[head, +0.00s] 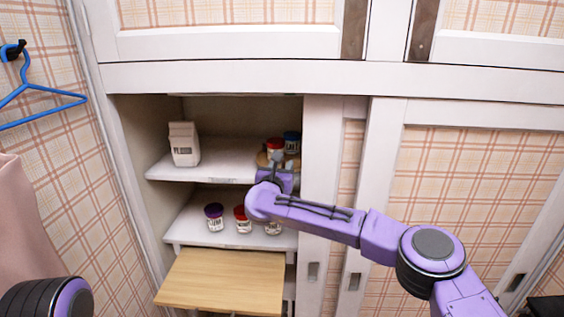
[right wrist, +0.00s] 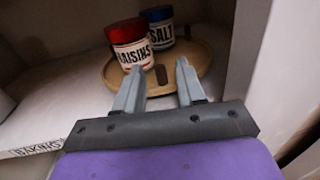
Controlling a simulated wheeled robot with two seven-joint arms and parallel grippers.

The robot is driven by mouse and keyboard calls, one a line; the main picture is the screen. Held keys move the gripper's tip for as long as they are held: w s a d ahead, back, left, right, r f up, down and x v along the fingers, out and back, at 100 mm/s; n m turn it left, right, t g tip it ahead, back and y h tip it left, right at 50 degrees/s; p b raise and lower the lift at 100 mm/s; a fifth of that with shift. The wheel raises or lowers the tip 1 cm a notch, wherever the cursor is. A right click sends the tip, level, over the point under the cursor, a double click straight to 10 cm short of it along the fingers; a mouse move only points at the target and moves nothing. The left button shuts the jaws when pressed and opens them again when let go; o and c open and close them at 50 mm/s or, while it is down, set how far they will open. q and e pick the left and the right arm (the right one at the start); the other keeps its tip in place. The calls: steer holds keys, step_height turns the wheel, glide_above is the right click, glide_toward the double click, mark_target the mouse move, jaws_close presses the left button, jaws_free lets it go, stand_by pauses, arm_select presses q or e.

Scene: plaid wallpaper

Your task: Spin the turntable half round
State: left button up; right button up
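The turntable is a round wooden tray (right wrist: 196,58) with a raised rim, on the upper shelf; a sliver shows in the head view (head: 262,160). On it stand a red-lidded RAISINS jar (right wrist: 130,46) and a blue-lidded SALT jar (right wrist: 157,28), both upright. A small dark brown peg or mark (right wrist: 161,74) is near its front rim. My right gripper (right wrist: 160,68) is open, with its fingers apart over the front of the turntable and the brown piece between them. Contact cannot be told. In the head view my right gripper (head: 277,158) partly hides the turntable. My left gripper is out of view.
A white carton (head: 184,144) stands left on the upper shelf (head: 222,160). Several lidded jars (head: 214,217) stand on the lower shelf. A wooden board (head: 222,281) juts out below. The sliding door edge (head: 322,200) is close on the right.

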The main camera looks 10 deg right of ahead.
steer(key=shift+c, duration=0.3)
jaws_close()
steer(key=d+y+b, duration=0.1)
steer(key=b, duration=0.1)
steer(key=d+n+y+b, duration=0.1)
steer(key=b, duration=0.2)
steer(key=shift+s+d+f+t, duration=0.1)
steer(key=shift+f+t, duration=0.25)
steer(key=shift+t, duration=0.05)
steer(key=shift+d+r, duration=0.25)
steer(key=shift+d, duration=0.15)
steer(key=shift+r, duration=0.1)
steer(key=shift+o, duration=0.3)
jaws_free()
steer(key=shift+s, duration=0.15)
